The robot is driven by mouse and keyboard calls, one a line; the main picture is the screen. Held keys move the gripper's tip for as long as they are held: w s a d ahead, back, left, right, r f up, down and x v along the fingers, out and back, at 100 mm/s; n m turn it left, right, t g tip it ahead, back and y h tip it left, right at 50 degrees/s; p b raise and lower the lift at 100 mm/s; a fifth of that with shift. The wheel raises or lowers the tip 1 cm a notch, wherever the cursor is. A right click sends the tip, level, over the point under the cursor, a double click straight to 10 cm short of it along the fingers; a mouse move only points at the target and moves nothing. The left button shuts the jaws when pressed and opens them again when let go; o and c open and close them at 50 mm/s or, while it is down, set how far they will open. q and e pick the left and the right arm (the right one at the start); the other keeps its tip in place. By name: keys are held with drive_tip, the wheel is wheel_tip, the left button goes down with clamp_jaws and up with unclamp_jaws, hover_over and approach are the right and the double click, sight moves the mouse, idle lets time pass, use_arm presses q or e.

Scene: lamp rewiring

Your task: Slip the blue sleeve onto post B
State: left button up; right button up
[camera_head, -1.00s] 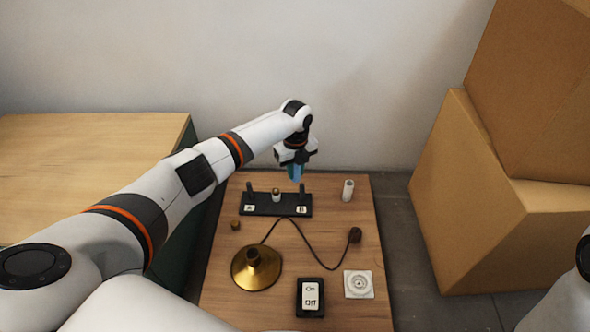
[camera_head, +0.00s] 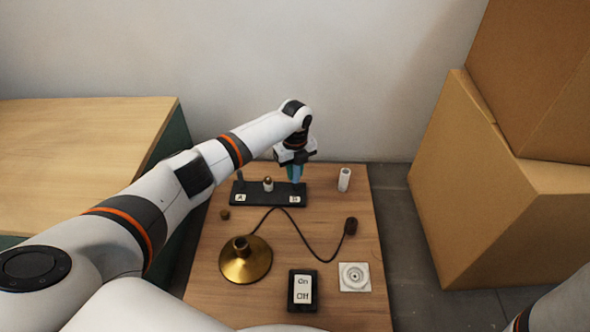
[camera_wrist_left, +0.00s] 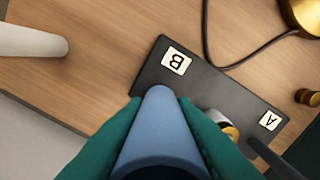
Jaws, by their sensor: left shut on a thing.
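My left gripper (camera_head: 296,168) is shut on the blue sleeve (camera_head: 297,176), over the B end of the black block (camera_head: 262,200). In the left wrist view the sleeve (camera_wrist_left: 160,125) sits between the teal fingers, pointing at the block beside label B (camera_wrist_left: 176,60). Post B does not show in either view now; the sleeve and fingers cover its place. I cannot tell whether the sleeve is around the post or just in front of it. Post A (camera_head: 240,174) stands bare at the block's left end. My right gripper is out of view.
A small white cylinder with a brass top (camera_head: 268,184) stands between the posts. A white tube (camera_head: 344,179) stands to the right. A brass lamp base (camera_head: 246,262), switch (camera_head: 303,290), white socket plate (camera_head: 354,277) and cord (camera_head: 290,222) lie nearer. Cardboard boxes (camera_head: 490,200) stand right.

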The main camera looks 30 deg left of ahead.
sight(295, 189)
use_arm(q)
wheel_tip(295, 189, down, 2)
drive_tip(key=shift+f+b, duration=0.15)
drive_tip(key=shift+b, duration=0.85)
drive_tip(key=shift+f, duration=0.75)
drive_tip(key=shift+f, duration=0.15)
drive_tip(key=o, duration=1)
